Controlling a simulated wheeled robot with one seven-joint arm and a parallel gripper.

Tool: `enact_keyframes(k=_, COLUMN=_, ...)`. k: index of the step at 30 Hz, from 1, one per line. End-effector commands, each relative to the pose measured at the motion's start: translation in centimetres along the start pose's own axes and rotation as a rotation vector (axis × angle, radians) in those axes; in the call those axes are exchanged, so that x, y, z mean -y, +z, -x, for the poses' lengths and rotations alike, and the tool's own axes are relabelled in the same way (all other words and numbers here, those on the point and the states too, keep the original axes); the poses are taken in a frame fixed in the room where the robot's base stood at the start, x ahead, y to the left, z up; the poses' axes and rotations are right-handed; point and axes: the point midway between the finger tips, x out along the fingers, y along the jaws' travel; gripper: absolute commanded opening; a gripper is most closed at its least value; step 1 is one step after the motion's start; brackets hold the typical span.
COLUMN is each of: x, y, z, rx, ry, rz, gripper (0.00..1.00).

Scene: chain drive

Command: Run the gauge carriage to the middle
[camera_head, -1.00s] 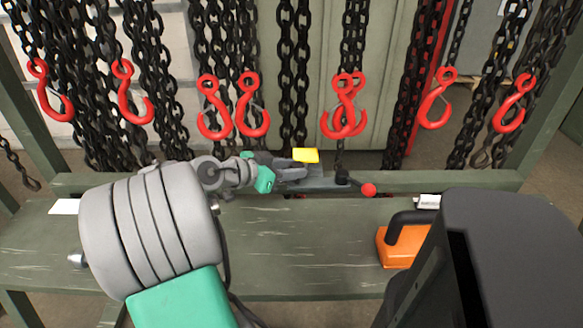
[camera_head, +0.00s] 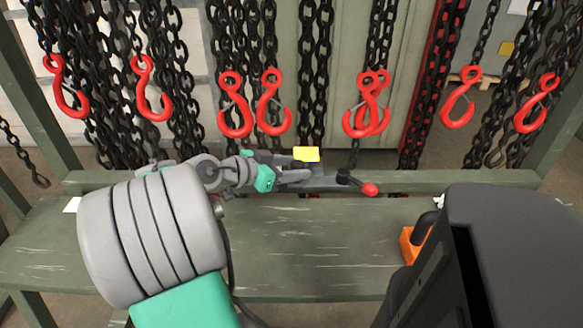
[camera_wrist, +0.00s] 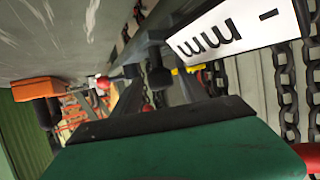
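My gripper (camera_head: 301,173) reaches over the back edge of the green bench, its fingers pointing right. In the wrist view its two dark fingertips (camera_wrist: 146,74) stand apart, with no held thing visible between them. A crank lever with a red knob (camera_head: 370,189) lies just right of the fingers, apart from them. A yellow block (camera_head: 306,154) sits just behind the fingers. A white plate marked "mm" (camera_wrist: 240,35) is close to the fingers in the wrist view. I cannot tell which part is the gauge carriage; the mechanism is partly hidden by my gripper.
The bench top (camera_head: 310,240) is mostly clear. An orange block with a dark handle (camera_head: 408,247) sits at its right, partly hidden. Black chains with red hooks (camera_head: 235,110) hang behind the bench. A small white plate (camera_head: 72,205) lies at the left.

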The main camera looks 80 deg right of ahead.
Motion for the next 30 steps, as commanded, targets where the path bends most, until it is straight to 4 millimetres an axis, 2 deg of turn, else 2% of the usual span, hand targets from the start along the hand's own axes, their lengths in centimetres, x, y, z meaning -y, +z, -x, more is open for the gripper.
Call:
enact_keyframes(k=9, x=0.1, y=0.0, z=0.3, rx=0.0, ry=-0.001, rz=0.0, gripper=0.55)
enact_keyframes(k=11, x=0.1, y=-0.1, z=0.9, rx=0.0, ry=-0.004, rz=0.001, gripper=0.55)
enact_keyframes(k=18, x=0.1, y=-0.1, z=5.8, rx=0.0, ry=-0.006, rz=0.001, gripper=0.55)
enact_keyframes(k=21, x=0.1, y=-0.1, z=7.2, rx=0.0, ry=-0.004, rz=0.001, gripper=0.55)
enact_keyframes(k=30, x=0.0, y=0.0, z=7.8, rx=-0.001, ry=0.0, rz=-0.001, gripper=0.55)
